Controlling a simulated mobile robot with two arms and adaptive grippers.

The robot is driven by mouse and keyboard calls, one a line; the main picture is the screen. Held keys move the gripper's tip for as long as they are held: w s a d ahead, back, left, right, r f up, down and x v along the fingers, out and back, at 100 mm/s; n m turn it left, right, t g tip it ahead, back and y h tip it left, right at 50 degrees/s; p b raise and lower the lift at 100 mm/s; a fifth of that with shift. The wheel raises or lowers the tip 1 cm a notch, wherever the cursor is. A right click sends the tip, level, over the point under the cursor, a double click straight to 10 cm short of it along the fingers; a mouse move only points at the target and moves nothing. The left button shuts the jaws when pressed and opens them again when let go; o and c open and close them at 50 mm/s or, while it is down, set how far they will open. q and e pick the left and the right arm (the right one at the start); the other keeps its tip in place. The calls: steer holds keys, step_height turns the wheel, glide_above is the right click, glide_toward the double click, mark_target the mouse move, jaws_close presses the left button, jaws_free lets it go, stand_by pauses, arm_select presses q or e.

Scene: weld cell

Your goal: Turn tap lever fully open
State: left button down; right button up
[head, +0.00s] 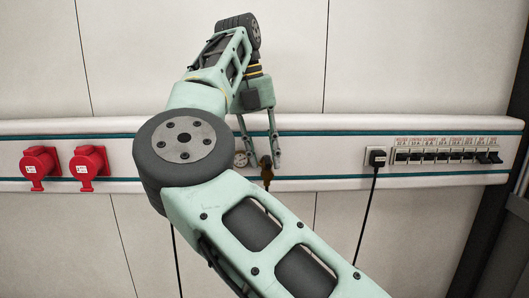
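A small brownish tap (267,174) sits on the white wall rail, at the middle of the head view. Its upper part lies between my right gripper's fingertips in the picture. I cannot make out the lever apart from the tap body, nor its angle. My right gripper (262,163) points down in front of the rail, with its two fingers apart. Whether a finger touches the tap cannot be told. My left gripper is not in view.
A round gauge (240,160) is just left of the tap, partly behind my arm. Two red sockets (87,166) are on the rail at left.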

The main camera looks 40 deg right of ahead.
steer(key=shift+d+r, duration=0.1)
steer(key=shift+r, duration=0.1)
step_height(320, 180, up, 7)
steer(key=a, duration=0.1)
steer(key=shift+w+a, duration=0.15)
steer(key=shift+w, duration=0.3)
stand_by(0.5)
stand_by(0.5)
